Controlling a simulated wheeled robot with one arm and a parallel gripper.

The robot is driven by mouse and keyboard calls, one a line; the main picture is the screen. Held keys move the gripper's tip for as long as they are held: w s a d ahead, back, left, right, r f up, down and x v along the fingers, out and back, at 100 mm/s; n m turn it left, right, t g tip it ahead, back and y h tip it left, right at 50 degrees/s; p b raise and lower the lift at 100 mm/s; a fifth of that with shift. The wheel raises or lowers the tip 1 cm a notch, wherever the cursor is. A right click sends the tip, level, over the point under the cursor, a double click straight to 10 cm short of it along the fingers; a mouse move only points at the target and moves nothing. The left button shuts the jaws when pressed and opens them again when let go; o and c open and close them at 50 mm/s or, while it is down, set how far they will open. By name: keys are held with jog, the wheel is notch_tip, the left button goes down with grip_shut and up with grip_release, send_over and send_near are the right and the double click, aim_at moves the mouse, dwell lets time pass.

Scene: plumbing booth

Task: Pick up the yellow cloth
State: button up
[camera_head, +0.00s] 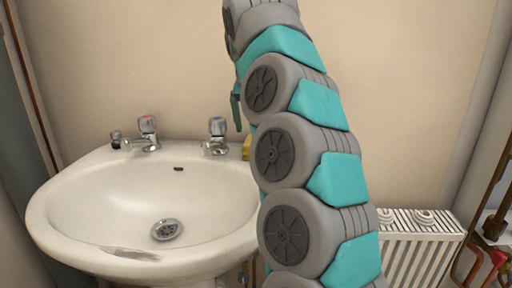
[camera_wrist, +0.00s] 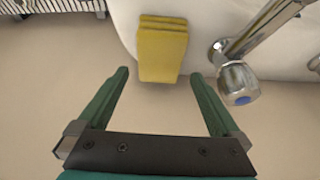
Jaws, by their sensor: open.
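The yellow cloth (camera_wrist: 162,50) shows in the wrist view as a folded, layered block at the edge of the white sink. It lies beyond my fingertips, between their lines and apart from them. My gripper (camera_wrist: 158,75) is open and empty, with its two green fingers spread wide. In the head view only a sliver of the cloth (camera_head: 246,147) shows at the sink's back right corner; my arm hides the rest. One green finger of my gripper (camera_head: 236,106) shows there, above the right tap.
A tap with a blue-marked knob (camera_wrist: 238,82) stands close right of the cloth, near my right finger. The sink (camera_head: 90,200) has another tap (camera_head: 147,132) at back left. A white radiator (camera_head: 425,235) is at right. The wall stands behind the sink.

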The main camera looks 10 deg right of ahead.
jog(key=shift+w+f, duration=0.2)
jog(key=shift+f, duration=1.15)
jog(key=shift+x, duration=1.3)
jog(key=shift+d, duration=0.1)
jog(key=shift+f, duration=0.3)
jog(key=shift+c, duration=0.4)
jog(key=c, duration=1.1)
jog(key=shift+r, duration=0.2)
